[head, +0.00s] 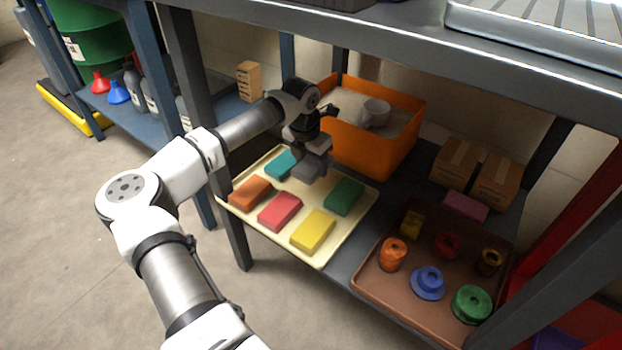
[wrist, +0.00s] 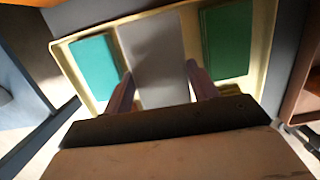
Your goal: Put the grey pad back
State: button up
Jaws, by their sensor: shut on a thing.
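My gripper (wrist: 160,90) is shut on the grey pad (wrist: 152,50), with a finger on each side of it in the wrist view. In the head view the grey pad (head: 309,167) hangs under my gripper (head: 308,155) at the back of the cream tray (head: 258,224). It lines up between the teal pad (head: 281,164) and the green pad (head: 344,196). I cannot tell whether it touches the tray. An orange pad (head: 250,193), a red pad (head: 280,211) and a yellow pad (head: 313,231) lie in the tray's front row.
An orange bin (head: 362,150) with a grey mug (head: 375,113) stands right behind the tray. A brown tray (head: 400,298) of coloured spools is to the right, with cardboard boxes (head: 455,163) behind. The upper shelf (head: 400,40) hangs above.

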aim_at(306, 169)
jog(key=shift+f+b, duration=0.7)
jog(key=shift+f, duration=1.55)
jog(key=shift+f, duration=0.2)
jog(key=o, duration=1)
jog(key=shift+o, duration=0.2)
jog(key=shift+r, duration=0.1)
jog(key=r+p, duration=0.1)
jog(key=r, duration=0.3)
jog(key=s+a+r+p, duration=0.1)
jog(key=r, duration=0.3)
jog(key=r+p, duration=0.1)
jog(key=r, duration=0.3)
jog(key=shift+s+a, duration=0.15)
jog(key=shift+s, duration=0.1)
